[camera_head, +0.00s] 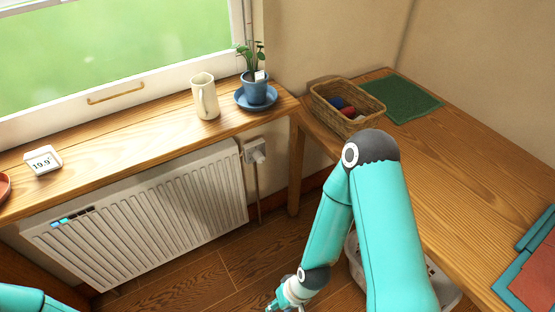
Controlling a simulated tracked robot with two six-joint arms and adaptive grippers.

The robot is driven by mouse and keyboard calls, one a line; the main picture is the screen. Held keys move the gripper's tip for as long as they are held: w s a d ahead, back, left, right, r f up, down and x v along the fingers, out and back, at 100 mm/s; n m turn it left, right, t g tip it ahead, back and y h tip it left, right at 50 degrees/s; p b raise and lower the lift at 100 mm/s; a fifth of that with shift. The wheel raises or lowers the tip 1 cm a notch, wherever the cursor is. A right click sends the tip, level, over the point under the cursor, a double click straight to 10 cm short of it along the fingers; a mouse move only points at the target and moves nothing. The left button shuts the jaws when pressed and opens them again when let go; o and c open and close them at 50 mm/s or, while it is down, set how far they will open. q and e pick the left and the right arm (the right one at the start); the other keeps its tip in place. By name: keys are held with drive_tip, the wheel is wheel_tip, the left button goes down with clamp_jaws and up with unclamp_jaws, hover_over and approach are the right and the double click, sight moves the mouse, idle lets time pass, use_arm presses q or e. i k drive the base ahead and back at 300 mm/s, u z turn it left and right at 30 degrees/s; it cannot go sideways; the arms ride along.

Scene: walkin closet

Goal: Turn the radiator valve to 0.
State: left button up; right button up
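A white radiator (150,212) with vertical ribs hangs on the wall below the wooden window sill. A small white valve (255,151) sits at its upper right end, with a pipe running down to the floor. The number the valve is set to is too small to read. My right arm comes in from the lower right, bends at the elbow and reaches down to the bottom edge, right of and below the valve and apart from it. Its wrist shows there, but its fingertips are cut off. Only a piece of my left arm shows at the bottom left; its gripper is out of view.
The sill (140,132) overhangs the radiator and holds a display reading about 19.9 (43,160), a cream jug (205,97) and a potted plant (255,88). A wooden desk (470,165) with a wicker basket (322,103) stands right. A white basket (351,243) is partly hidden behind my arm.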

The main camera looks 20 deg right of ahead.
sight(258, 155)
drive_tip(key=u, duration=0.15)
drive_tip(key=i, duration=0.9)
drive_tip(key=z, duration=0.2)
drive_tip(key=k, duration=0.8)
drive_tip(key=u, duration=0.2)
drive_tip(key=i, duration=0.8)
drive_tip(key=z, duration=0.1)
